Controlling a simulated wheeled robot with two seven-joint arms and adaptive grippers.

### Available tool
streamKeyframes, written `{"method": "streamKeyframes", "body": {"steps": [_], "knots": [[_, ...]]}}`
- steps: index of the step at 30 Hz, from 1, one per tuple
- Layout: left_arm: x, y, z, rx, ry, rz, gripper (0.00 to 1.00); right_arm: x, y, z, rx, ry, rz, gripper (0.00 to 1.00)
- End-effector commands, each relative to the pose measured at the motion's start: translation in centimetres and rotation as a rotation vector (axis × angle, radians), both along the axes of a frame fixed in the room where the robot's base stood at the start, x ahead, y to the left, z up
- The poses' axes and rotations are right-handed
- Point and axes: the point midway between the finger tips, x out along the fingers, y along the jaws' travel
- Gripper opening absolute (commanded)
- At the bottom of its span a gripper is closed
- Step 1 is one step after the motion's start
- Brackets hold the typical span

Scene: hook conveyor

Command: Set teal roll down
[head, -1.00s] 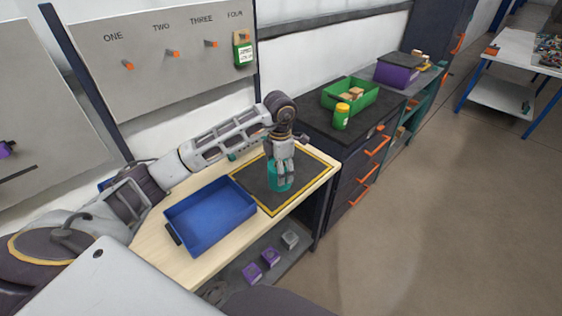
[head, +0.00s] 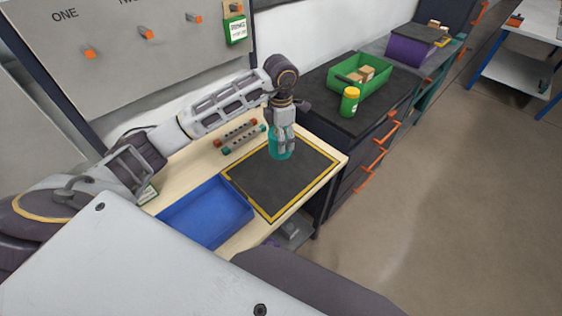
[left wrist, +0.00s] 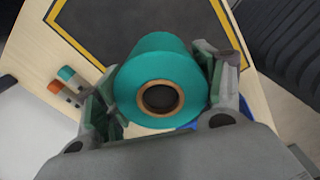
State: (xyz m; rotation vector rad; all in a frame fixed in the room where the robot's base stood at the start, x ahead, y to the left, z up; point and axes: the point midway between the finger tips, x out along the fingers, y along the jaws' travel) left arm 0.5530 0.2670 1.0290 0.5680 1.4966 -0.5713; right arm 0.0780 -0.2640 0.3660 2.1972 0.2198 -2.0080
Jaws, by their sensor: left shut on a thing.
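The teal roll (head: 279,153) is in my left gripper (head: 282,140), at the far part of the black mat with a yellow border (head: 279,184). In the left wrist view the teal roll (left wrist: 162,84) shows its end with a brown core, and the fingers of my left gripper (left wrist: 163,88) are shut on it from both sides. I cannot tell whether the roll touches the mat or hangs just above it. My right gripper is not in view.
A blue tray (head: 247,202) stands left of the mat. Two small bars with coloured ends (head: 238,136) lie behind the mat. A hook board (head: 130,50) rises behind. A green bin (head: 388,77) and a yellow-capped bottle (head: 349,101) stand on the dark cabinet. Most of the mat is clear.

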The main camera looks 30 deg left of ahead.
Motion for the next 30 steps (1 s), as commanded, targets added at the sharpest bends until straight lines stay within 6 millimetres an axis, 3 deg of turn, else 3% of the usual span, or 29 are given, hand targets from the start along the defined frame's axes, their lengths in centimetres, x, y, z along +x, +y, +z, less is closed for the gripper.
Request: {"method": "streamKeyframes", "body": {"steps": [20, 30], "knots": [[0.0, 0.0, 0.0, -0.001, -0.001, 0.0, 0.35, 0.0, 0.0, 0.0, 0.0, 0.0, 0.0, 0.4], [-0.1, 0.0, -3.1, 0.0, 0.003, 0.0, 0.35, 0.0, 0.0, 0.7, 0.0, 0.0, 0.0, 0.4]]}}
